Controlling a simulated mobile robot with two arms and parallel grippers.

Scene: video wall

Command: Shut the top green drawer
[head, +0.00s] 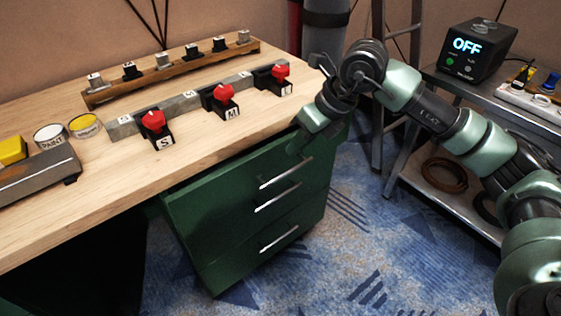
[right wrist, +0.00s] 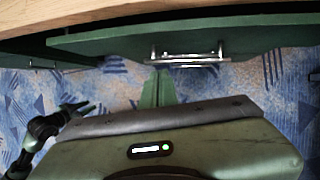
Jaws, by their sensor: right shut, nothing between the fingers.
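The green drawer unit (head: 195,245) stands under the workbench, with three silver handles on its front. The top green drawer (head: 240,178) has the uppermost handle (head: 286,172). Its front appears to stand out a little from the drawers below; how far I cannot tell. The drawer front also crosses the top of the right wrist view (right wrist: 110,42). My right gripper (head: 293,148) is shut and empty, close to the drawer's upper right part. Its fingers (right wrist: 157,88) point toward the handle; contact is unclear. My left gripper (right wrist: 78,106) seems to show at the left of the right wrist view, its jaws unclear.
The wooden benchtop (head: 110,190) overhangs the drawers and carries red-knobbed fixtures (head: 152,122) and two tins (head: 50,136). Blue carpet (head: 350,250) is clear before the drawers.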

